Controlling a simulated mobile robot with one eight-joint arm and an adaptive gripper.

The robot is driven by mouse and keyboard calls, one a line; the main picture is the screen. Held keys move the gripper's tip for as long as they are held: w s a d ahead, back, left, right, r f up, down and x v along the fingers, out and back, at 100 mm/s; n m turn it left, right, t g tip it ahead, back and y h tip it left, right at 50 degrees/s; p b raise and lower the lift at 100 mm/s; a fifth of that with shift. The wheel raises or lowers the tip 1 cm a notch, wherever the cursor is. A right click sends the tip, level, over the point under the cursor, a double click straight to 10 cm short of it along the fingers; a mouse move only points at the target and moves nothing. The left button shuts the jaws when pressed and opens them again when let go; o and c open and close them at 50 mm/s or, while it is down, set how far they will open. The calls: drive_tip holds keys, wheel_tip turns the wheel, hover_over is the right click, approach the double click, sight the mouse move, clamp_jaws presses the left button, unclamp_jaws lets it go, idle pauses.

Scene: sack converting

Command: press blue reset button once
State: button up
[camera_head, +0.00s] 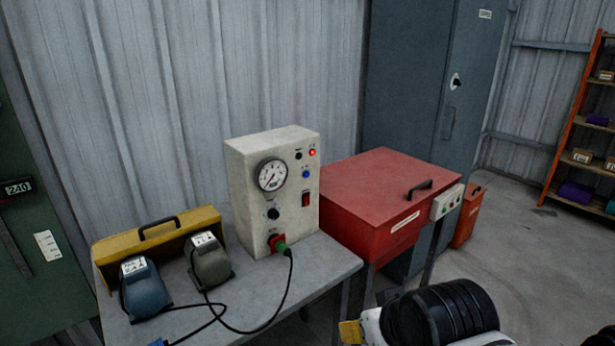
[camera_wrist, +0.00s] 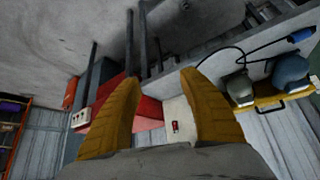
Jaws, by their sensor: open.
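A cream control box (camera_head: 273,190) stands on a grey bench. Its blue button (camera_head: 306,174) is on the front panel, below a lit red lamp (camera_head: 312,153) and above a red rocker switch (camera_head: 305,199). A dial gauge (camera_head: 271,175) is to the button's left. In the wrist view the control box (camera_wrist: 177,108) shows between my fingers, with the red switch (camera_wrist: 176,127) visible; the blue button cannot be made out there. My gripper (camera_wrist: 158,85) is open and empty, with yellow fingers apart.
A red lidded box (camera_head: 377,195) stands right of the control box. Two foot pedals, one blue (camera_head: 146,290) and one grey (camera_head: 211,264), sit by a yellow guard (camera_head: 160,238) on the left. A black cable (camera_head: 287,290) runs across the bench (camera_head: 325,262).

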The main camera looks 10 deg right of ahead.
clamp_jaws()
idle(1.1)
